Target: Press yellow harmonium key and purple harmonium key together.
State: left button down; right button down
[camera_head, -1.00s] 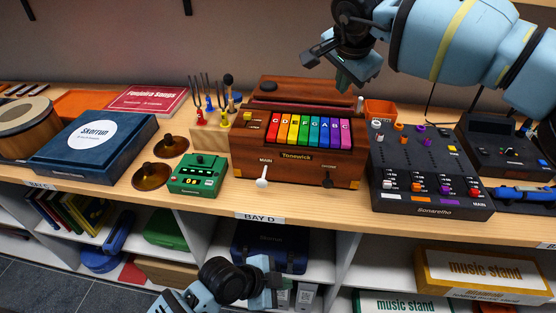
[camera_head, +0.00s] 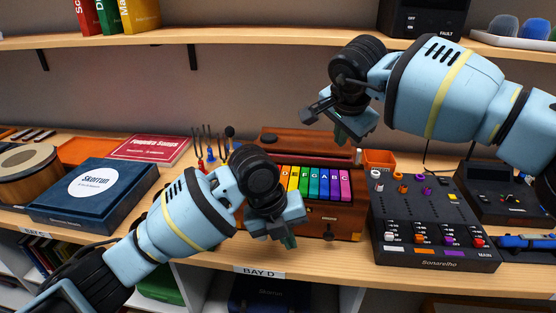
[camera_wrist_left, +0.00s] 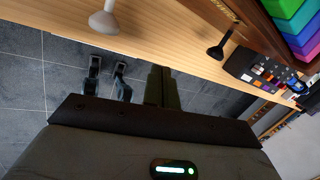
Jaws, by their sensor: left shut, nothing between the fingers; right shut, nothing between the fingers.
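The harmonium (camera_head: 345,222) is a brown wooden box on the shelf with a row of coloured keys. Its yellow key (camera_head: 293,179) shows just right of my left wrist; the purple key (camera_head: 335,185) is near the right end, beside a magenta one. My left gripper (camera_head: 290,241) is shut and empty, in front of and below the keys, covering the harmonium's left part. My right gripper (camera_head: 340,137) is shut and empty, above the right-hand keys and apart from them. In the left wrist view, the shut left fingers (camera_wrist_left: 162,88) are in front of the shelf edge, touching nothing visible.
A white knob (camera_wrist_left: 104,20) and a black knob (camera_wrist_left: 221,48) stick out from the harmonium's front. A black mixer (camera_head: 430,220) stands close at right, with an orange box (camera_head: 379,158) behind it.

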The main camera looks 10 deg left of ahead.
aim_at(292, 187)
pick_arm(q)
jog(key=w+a+r+m+t, duration=0.2)
jog(key=w+r, duration=0.1)
jog(key=r, duration=0.5)
jog(key=w+a+r+m+t, duration=0.1)
jog(key=w+r+t, duration=0.15)
jog(key=r, duration=0.45)
jog(key=shift+g+y, duration=0.4)
jog(key=shift+g, duration=0.05)
jog(key=shift+w+r+x, duration=0.1)
jog(key=shift+w+x, duration=0.1)
jog(key=shift+x, duration=0.95)
jog(key=shift+w+r+x, duration=0.1)
jog(key=shift+w+x, duration=0.1)
jog(key=shift+x, duration=1)
jog(key=shift+x, duration=1.95)
jog(key=shift+f, duration=0.35)
jog(key=shift+r, duration=0.65)
